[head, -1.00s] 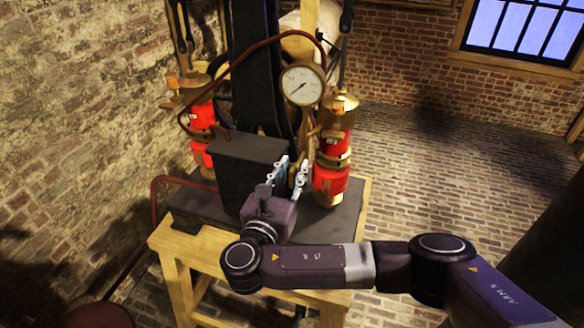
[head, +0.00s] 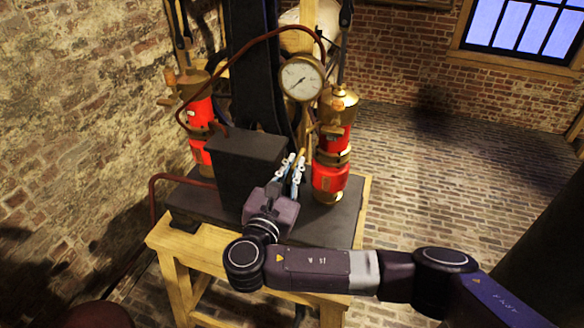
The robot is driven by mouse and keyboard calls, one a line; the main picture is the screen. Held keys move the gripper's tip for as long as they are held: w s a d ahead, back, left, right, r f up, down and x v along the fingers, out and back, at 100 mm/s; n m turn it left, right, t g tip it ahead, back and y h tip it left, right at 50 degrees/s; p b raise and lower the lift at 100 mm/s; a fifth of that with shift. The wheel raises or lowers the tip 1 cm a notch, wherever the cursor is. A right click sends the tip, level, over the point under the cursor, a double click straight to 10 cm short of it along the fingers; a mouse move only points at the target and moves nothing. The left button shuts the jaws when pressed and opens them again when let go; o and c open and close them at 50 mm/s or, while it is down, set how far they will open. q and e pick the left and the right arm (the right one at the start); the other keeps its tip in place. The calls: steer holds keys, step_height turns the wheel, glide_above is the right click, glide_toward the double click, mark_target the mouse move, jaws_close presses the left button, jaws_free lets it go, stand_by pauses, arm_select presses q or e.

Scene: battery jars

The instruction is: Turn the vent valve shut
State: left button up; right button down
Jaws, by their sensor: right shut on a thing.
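My right gripper (head: 288,174) reaches in over the front of the bench, beside the black box. Its pale blue fingers are closed around a thin tan lever (head: 301,156), whose upper end shows just above the fingertips. This lever seems to be the handle of the vent valve. The valve's body is hidden behind my gripper, so I cannot tell how far it is turned. My left gripper is not in view.
A black box (head: 244,170) stands close left of my gripper. A red and brass cylinder (head: 331,170) stands close right, another (head: 200,130) at the left. A dial gauge (head: 301,78) hangs above. The wooden bench (head: 205,246) has a dark top (head: 335,226).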

steer(key=shift+s+d+f+m+b, duration=0.1)
steer(key=shift+d+f+m+b, duration=0.3)
steer(key=shift+m+b, duration=1.95)
steer(key=shift+s+d+f+m+b, duration=0.15)
steer(key=shift+f+m+b, duration=0.4)
steer(key=shift+m+b, duration=1.8)
steer(key=shift+s+d+f+m+b, duration=0.1)
steer(key=shift+d+f+m+b, duration=0.3)
steer(key=shift+m+b, duration=1.95)
steer(key=shift+m+p, duration=0.8)
steer(key=shift+m, duration=0.05)
steer(key=c, duration=2.1)
jaws_free()
steer(key=shift+r, duration=0.1)
steer(key=shift+r, duration=0.1)
